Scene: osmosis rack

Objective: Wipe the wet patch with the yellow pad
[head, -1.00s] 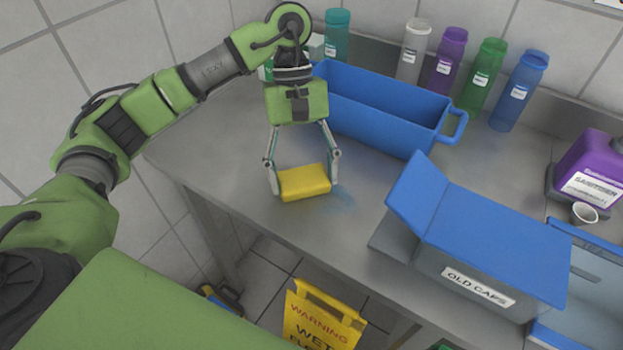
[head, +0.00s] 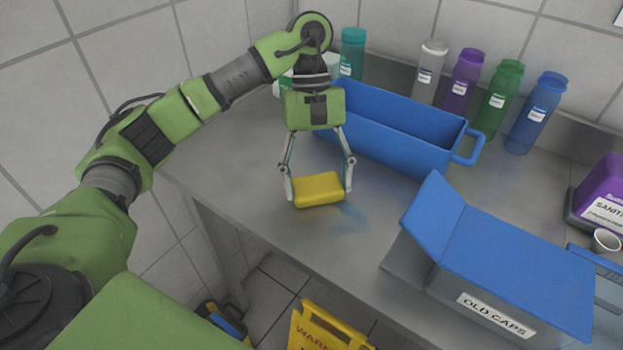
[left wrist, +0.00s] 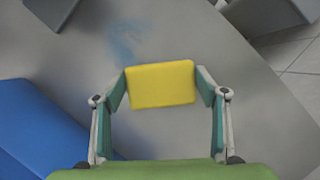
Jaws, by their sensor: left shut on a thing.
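The yellow pad (head: 319,190) is held between the fingers of my left gripper (head: 319,184), low over the steel counter or on it; I cannot tell if it touches. In the left wrist view the pad (left wrist: 160,84) spans the gap between both fingertips (left wrist: 161,86). The wet patch (head: 350,217) is a faint bluish smear on the counter, just right of and in front of the pad. In the left wrist view the patch (left wrist: 124,42) shows beyond the pad, up and left. Part of it may be under the pad. My right gripper is not in view.
A blue bin (head: 395,140) stands behind the pad. A grey box with blue flaps, labelled OLD CAPS (head: 495,312), stands to the right. Several bottles line the wall, among them a blue one (head: 538,115). The counter's front edge (head: 290,258) is near. The counter left of the pad is clear.

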